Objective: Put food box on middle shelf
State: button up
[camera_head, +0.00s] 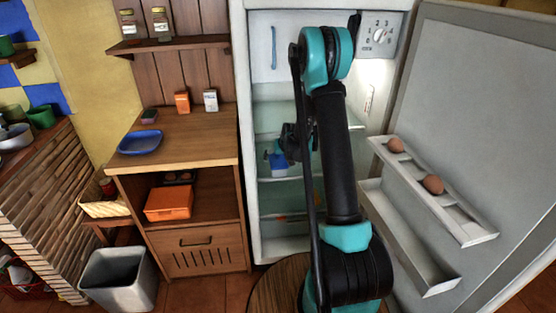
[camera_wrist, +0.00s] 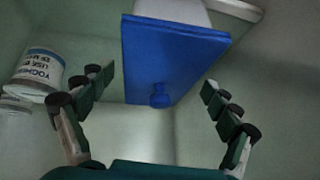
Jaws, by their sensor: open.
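A box with a flat blue lid and a round blue knob (camera_wrist: 172,50) shows in the wrist view, its pale body partly visible at the top; I take it for the food box. In the head view its blue part (camera_head: 278,160) shows inside the open fridge, on or just above a middle glass shelf. My gripper (camera_wrist: 160,85) is open, with one green finger on each side below the lid and clear gaps to it. In the head view my gripper (camera_head: 292,140) is dark and partly hidden by my arm, beside the box. The box's contact with the shelf is hidden.
A white yoghurt tub (camera_wrist: 40,72) stands close to the left finger. The fridge door (camera_head: 480,120) is open at the right, with eggs in its rack (camera_head: 465,228). A wooden cabinet (camera_head: 190,137) left of the fridge holds a blue dish (camera_head: 140,142) and an orange box (camera_head: 169,203).

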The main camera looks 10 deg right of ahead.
jog(key=shift+r, duration=0.25)
jog(key=s+d+r, duration=0.1)
jog(key=s+r, duration=0.3)
jog(key=s, duration=1)
jog(key=s+d+r+g+h, duration=0.1)
jog(key=s+r, duration=0.2)
jog(key=s, duration=1)
jog(key=s+d+r+g, duration=0.1)
jog(key=s+r, duration=0.3)
jog(key=s, duration=1)
jog(key=shift+s+d+r+h, duration=0.3)
jog(key=shift+s+d+h, duration=0.1)
jog(key=shift+d, duration=0.15)
